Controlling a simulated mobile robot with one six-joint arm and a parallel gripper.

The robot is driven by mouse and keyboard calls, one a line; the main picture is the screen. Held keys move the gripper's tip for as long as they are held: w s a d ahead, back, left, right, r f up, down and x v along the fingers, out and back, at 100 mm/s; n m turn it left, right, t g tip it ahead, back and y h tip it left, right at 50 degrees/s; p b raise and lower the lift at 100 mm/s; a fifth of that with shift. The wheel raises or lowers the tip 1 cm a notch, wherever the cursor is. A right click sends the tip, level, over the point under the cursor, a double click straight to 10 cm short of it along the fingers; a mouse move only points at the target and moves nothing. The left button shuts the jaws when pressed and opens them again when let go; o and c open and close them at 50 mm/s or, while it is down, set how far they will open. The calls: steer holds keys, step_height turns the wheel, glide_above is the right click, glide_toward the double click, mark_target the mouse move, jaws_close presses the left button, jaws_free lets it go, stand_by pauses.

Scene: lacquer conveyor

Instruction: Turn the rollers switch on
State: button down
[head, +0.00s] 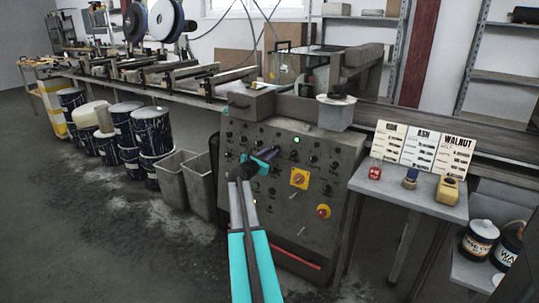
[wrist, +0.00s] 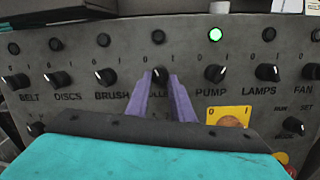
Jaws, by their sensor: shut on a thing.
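The rollers switch (wrist: 160,73) is a black rotary knob on the grey control panel (head: 330,155), between the BRUSH and PUMP knobs in the wrist view. Its label is partly hidden behind my fingers. My gripper (wrist: 167,82) has its purple fingers closed on this knob, one on each side. The lamp (wrist: 158,36) above the knob is dark. In the head view my gripper (head: 268,155) reaches the panel's upper middle, and the arm hides the knob there.
The lamp (wrist: 215,34) above the PUMP knob (wrist: 215,73) glows green. A yellow plate with a rotary switch (head: 299,178) and a red button (head: 323,211) are close to the right. A small table (head: 415,195) stands right of the panel, grey bins (head: 172,180) left.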

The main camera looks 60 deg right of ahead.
steer(key=m+g+b, duration=0.1)
steer(key=m+b, duration=0.1)
steer(key=m, duration=0.1)
steer(key=d+m+b, duration=0.1)
steer(key=m+b, duration=0.2)
steer(key=m, duration=0.1)
steer(key=r+m+g+b, duration=0.1)
steer(key=m+b, duration=0.1)
steer(key=m, duration=0.1)
steer(key=shift+w+d+r+g, duration=0.1)
steer(key=shift+w+d+g, duration=0.15)
steer(key=shift+w+g, duration=0.05)
steer(key=c, duration=2.5)
jaws_free()
steer(key=shift+d+f+m+y+b, duration=0.15)
steer(key=shift+m+b, duration=0.1)
steer(key=shift+m, duration=0.2)
steer(key=shift+f+m+y+b, duration=0.15)
steer(key=shift+m+b, duration=0.1)
steer(key=shift+m, duration=0.2)
steer(key=shift+c, duration=0.2)
steer(key=shift+o, duration=0.2)
steer(key=shift+r+m+b, duration=0.1)
steer(key=shift+m+b, duration=0.2)
steer(key=shift+m, duration=0.4)
steer(key=shift+a, duration=0.2)
steer(key=shift+a+g, duration=0.15)
steer(key=shift+g, duration=0.15)
